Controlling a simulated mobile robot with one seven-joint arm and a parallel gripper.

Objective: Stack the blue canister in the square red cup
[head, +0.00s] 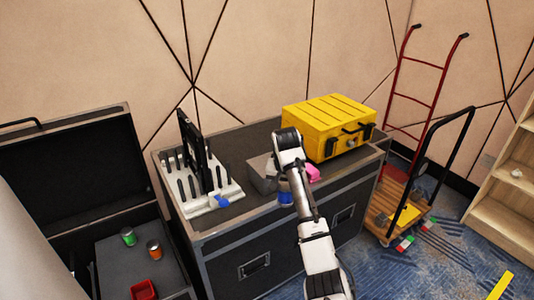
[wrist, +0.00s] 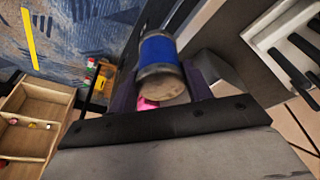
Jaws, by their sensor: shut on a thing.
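The blue canister (head: 285,192) has a blue band and a metal end. My gripper (head: 286,188) is shut on it and holds it near the front edge of the black case's top. In the wrist view the canister (wrist: 160,62) sits between the two fingers (wrist: 165,88), its metal end towards the camera. The square red cup (head: 143,290) is at the bottom of the head view, on the grey surface of the open case at lower left.
A green can (head: 128,237) and an orange can (head: 154,248) stand near the cup. The case's raised lid (head: 70,160) is behind them. On the black case (head: 240,220) are a white slotted rack (head: 205,195), a yellow box (head: 328,125) and a pink item (head: 313,173).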

